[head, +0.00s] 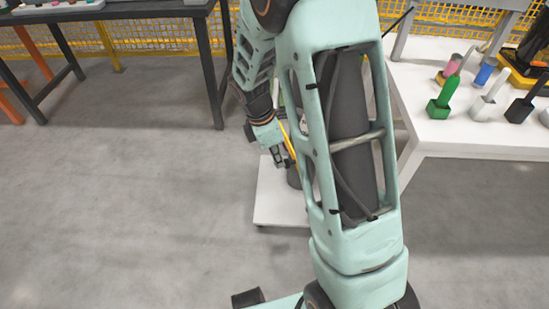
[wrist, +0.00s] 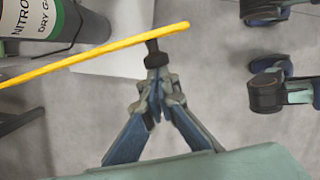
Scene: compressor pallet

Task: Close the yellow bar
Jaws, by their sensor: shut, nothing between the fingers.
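The yellow bar (wrist: 75,61) runs slantwise across the upper left of the wrist view, rising to a free end right of centre. In the head view a short piece of the yellow bar (head: 289,142) shows beside my gripper (head: 281,162); my arm hides the rest. In the wrist view my gripper (wrist: 153,56) is shut and empty. Its dark fingertips overlap the bar's lower edge near the free end; I cannot tell whether they touch it.
A white pallet (head: 270,208) is under the cylinder, mostly behind my arm. A white table (head: 440,135) with coloured items stands at right. A dark table (head: 140,12) stands at upper left, before a yellow mesh fence (head: 150,42). The grey floor at left is clear.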

